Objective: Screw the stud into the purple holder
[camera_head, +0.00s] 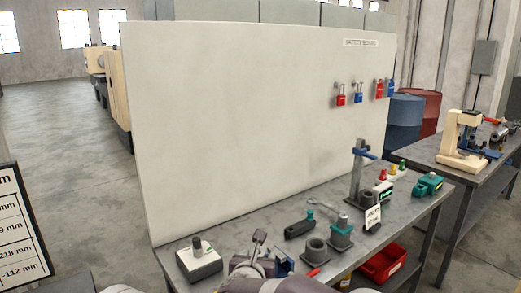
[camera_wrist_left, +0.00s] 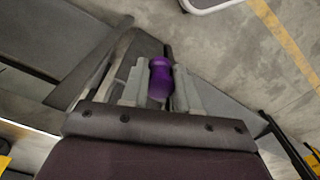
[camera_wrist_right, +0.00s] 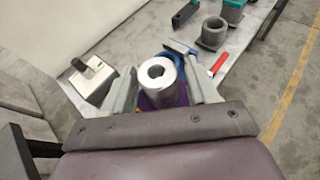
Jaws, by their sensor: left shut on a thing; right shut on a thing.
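My left gripper (camera_wrist_left: 160,85) is shut on a purple rounded piece (camera_wrist_left: 160,76), held between its two grey fingers over the floor. Its lower part is hidden by the gripper body. My right gripper (camera_wrist_right: 163,85) is shut on a grey hollow cylinder (camera_wrist_right: 158,70) with a round bore facing the camera. A purple part (camera_wrist_right: 168,99) shows below this cylinder, between the fingers. I cannot tell for sure which of these pieces is the stud. In the head view my right gripper (camera_head: 258,258) is at the bottom edge, in front of the bench. My left gripper does not show there.
The grey bench (camera_head: 340,195) carries a white box with a grey knob (camera_head: 199,255), a grey collar (camera_head: 315,252), a teal holder (camera_head: 340,235) and a red-handled tool (camera_head: 313,272). A white board (camera_head: 240,120) stands behind it. A red bin (camera_head: 383,264) is below.

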